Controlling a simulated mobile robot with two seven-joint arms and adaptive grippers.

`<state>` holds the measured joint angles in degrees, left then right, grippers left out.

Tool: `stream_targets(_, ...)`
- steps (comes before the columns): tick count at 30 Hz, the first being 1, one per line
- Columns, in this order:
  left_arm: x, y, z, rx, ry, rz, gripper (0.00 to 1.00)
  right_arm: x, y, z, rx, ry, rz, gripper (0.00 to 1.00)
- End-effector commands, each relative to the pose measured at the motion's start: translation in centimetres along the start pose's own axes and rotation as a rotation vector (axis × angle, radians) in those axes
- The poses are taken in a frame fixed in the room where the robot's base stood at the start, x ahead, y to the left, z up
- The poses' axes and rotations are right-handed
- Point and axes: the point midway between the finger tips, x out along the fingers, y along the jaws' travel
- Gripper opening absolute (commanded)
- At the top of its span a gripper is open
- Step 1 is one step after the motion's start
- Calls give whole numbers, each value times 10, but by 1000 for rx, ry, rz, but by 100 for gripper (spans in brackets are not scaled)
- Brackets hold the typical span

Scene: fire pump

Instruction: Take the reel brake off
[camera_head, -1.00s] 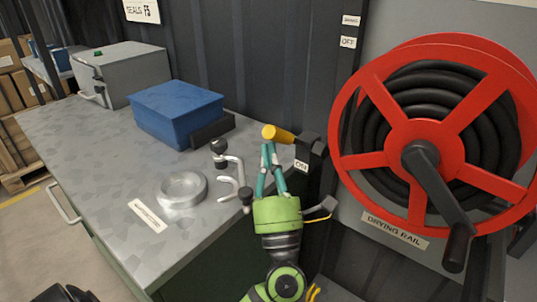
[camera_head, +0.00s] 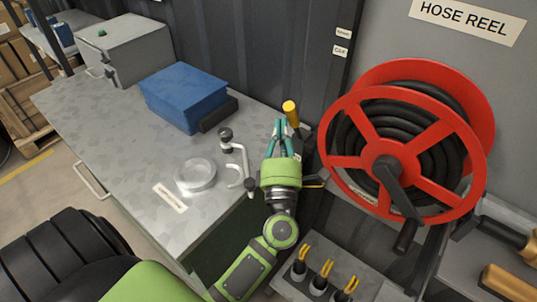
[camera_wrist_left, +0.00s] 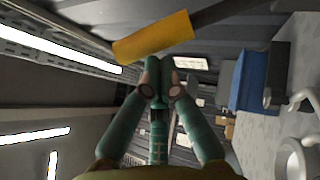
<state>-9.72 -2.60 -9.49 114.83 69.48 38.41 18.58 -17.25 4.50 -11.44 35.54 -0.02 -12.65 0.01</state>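The brake lever has a yellow handle (camera_head: 291,113) on a dark arm, left of the red hose reel (camera_head: 360,170). The handle stands tilted steeply upward in the head view. An OFF label (camera_head: 340,51) is on the post above it. My left gripper (camera_head: 280,124) has its teal fingers drawn together just left of the handle. In the left wrist view the fingertips (camera_wrist_left: 160,78) meet with nothing visible between them. The yellow handle (camera_wrist_left: 152,37) lies across, just beyond the tips; contact cannot be told. My right gripper is not in view.
A grey workbench (camera_head: 120,145) carries a blue box (camera_head: 185,97), a round metal ring (camera_head: 195,176) and a hook-shaped fitting (camera_head: 235,158). The reel crank (camera_head: 398,190) sticks out at right. A holder with yellow loops (camera_head: 318,285) stands below; brass-coloured nozzles (camera_head: 508,282) lie at lower right.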

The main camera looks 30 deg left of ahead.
Motion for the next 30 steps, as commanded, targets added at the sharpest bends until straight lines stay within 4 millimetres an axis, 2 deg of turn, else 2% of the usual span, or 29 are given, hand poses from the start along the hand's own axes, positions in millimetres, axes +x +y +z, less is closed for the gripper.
stream_targets(1,5,4,3,0,1,2,0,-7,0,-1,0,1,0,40)
stream_targets(7,13,4,8,-1,0,2,0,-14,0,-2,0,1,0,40)
stream_targets(30,17,3,11,-1,1,3,0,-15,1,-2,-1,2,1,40)
